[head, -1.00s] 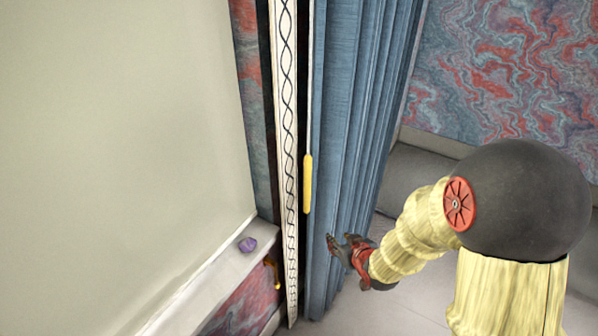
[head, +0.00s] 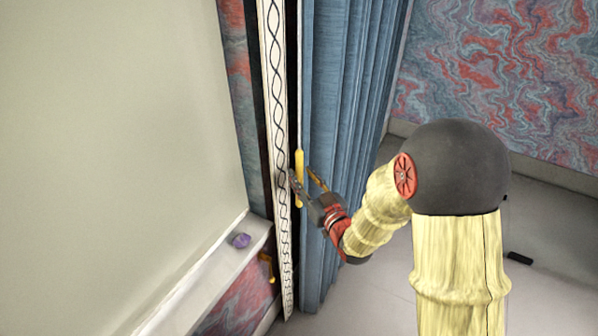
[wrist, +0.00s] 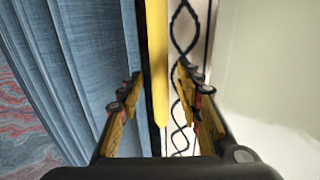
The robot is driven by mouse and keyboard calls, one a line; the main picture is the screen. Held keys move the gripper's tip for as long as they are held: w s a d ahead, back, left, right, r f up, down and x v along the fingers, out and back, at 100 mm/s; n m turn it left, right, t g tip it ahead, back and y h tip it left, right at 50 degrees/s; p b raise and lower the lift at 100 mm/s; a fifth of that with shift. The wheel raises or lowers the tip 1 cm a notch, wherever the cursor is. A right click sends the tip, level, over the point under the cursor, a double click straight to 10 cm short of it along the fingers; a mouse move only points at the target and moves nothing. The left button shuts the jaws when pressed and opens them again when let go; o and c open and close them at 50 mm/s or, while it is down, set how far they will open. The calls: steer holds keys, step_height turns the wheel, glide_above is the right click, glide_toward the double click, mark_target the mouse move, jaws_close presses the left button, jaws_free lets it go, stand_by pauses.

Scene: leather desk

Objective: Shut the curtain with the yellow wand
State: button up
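The blue curtain (head: 345,90) hangs in gathered folds right of a white patterned strip in the head view. The yellow wand (head: 299,165) hangs upright on a thin pale rod at the curtain's left edge. My gripper (head: 302,177) is at the wand's lower part, its fingers spread to either side of it. In the wrist view the wand (wrist: 158,60) runs down between the open fingers (wrist: 159,78), with gaps on both sides. The curtain (wrist: 75,60) fills the left of that view.
The white strip with black twisted lines (head: 277,110) stands just left of the wand, close to my left finger. A ledge (head: 205,285) holds a purple stone (head: 240,240). A yellow hook (head: 266,266) sits below. A small dark object (head: 519,258) lies on the floor at right.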

steer(key=shift+x, duration=1.3)
steer(key=shift+c, duration=0.9)
jaws_close()
